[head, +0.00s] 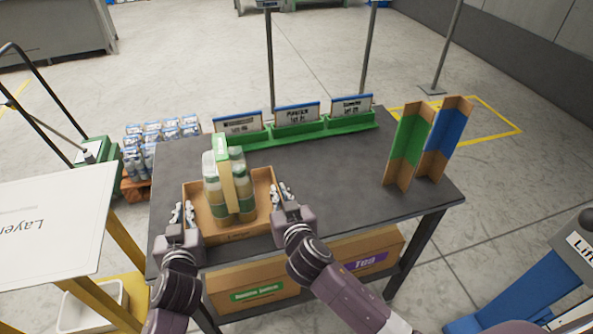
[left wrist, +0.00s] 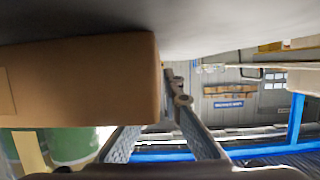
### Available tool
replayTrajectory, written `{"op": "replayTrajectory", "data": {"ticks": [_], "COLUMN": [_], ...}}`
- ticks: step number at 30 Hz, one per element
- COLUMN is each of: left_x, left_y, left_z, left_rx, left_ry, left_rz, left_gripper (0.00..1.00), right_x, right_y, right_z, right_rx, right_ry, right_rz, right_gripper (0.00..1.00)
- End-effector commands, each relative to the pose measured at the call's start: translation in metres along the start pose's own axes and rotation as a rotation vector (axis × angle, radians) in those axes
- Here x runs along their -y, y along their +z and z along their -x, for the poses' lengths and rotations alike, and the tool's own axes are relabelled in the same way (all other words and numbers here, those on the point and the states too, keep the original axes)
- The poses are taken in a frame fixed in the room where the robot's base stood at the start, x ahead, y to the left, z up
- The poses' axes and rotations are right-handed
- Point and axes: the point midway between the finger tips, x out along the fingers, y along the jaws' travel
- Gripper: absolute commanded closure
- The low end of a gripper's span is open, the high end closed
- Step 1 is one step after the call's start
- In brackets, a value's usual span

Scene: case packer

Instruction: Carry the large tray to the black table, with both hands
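The large tray (head: 262,188) is a brown open box on the dark table top (head: 330,180). A pack of green-and-white bottles (head: 229,187) with a green-and-tan band stands in it. My left gripper (head: 183,214) is at the tray's left wall, its fingers apart on either side of it.
A green rack with label cards (head: 297,127) stands along the table's back. Green (head: 405,145) and blue (head: 445,138) dividers stand at the right. Cardboard boxes (head: 310,270) lie below. A pallet of bottles (head: 152,150) and a white sign board (head: 55,220) are at left.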

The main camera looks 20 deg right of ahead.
Motion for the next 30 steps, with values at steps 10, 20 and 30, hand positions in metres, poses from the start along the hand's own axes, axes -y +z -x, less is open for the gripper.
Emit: {"op": "replayTrajectory", "data": {"ticks": [10, 20, 30], "left_x": [-0.001, -0.001, 0.0], "left_y": [-0.002, 0.0, 0.0], "left_z": [0.001, 0.035, 0.102], "left_rx": [-0.001, 0.002, 0.001], "left_ry": [0.001, 0.002, 0.001], "left_rz": [0.0, 0.003, 0.002], "left_gripper": [0.78, 0.78, 0.78], "right_x": [0.001, 0.001, 0.001], "right_y": [-0.001, -0.001, -0.001], "right_z": [0.001, 0.001, 0.001], "right_rx": [-0.001, -0.001, -0.001], "right_ry": [-0.001, -0.002, -0.002], "right_rz": [0.0, 0.0, 0.0], "right_gripper": [0.78, 0.78, 0.78]}}
